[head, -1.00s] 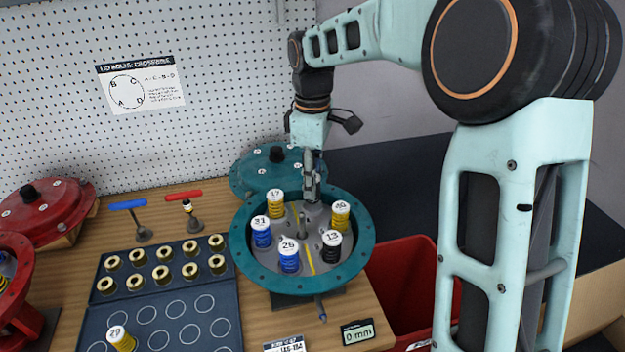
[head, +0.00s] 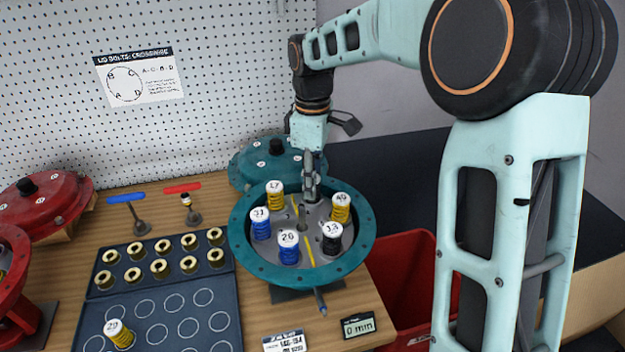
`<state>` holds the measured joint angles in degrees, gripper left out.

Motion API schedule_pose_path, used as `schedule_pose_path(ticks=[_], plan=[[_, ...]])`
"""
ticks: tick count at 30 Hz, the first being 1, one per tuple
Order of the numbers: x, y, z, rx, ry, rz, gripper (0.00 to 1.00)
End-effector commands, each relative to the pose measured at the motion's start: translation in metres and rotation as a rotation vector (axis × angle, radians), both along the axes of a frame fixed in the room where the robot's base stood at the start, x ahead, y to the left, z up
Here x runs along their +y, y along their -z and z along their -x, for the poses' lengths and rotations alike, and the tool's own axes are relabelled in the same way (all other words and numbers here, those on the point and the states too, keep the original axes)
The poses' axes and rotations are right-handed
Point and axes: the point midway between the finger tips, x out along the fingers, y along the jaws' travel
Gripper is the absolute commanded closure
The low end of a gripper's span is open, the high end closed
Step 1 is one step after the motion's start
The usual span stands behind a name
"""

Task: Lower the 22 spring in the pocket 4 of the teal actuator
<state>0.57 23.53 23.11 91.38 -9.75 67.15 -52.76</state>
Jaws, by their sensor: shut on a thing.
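The teal actuator (head: 247,258) is an open round housing with a grey floor and a central stem (head: 302,217). Springs with white numbered tops stand in it: 17 (head: 275,199) and one whose number looks like 40 (head: 340,212) are yellow, 31 (head: 260,227) and 26 (head: 288,252) blue, 13 (head: 331,242) black. My gripper (head: 310,193) points down inside the housing's back part, between the two yellow springs. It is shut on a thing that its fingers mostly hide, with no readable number. I cannot tell whether that thing touches the floor. Pocket numbers are not readable.
A dark tray (head: 90,320) at left holds several brass-coloured pieces and a yellow spring (head: 119,335). The teal lid (head: 262,165) lies behind the housing. Two T-handled tools (head: 137,215) (head: 190,205) stand on the bench. A red bin (head: 405,290) is right, a 0 mm display (head: 357,326) in front.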

Motion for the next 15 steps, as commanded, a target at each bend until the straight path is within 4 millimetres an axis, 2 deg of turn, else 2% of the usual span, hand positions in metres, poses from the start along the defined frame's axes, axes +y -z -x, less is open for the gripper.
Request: schedule_pose_path(ticks=[11,12,15], plan=[[0.0001,0.0037,-0.0002,-0.001,0.0,0.0,1.0],[0.0001,0.0037,-0.0002,-0.001,0.0,0.0,0.72],[0.0001,0.0037,-0.0002,-0.001,0.0,0.0,0.61]])
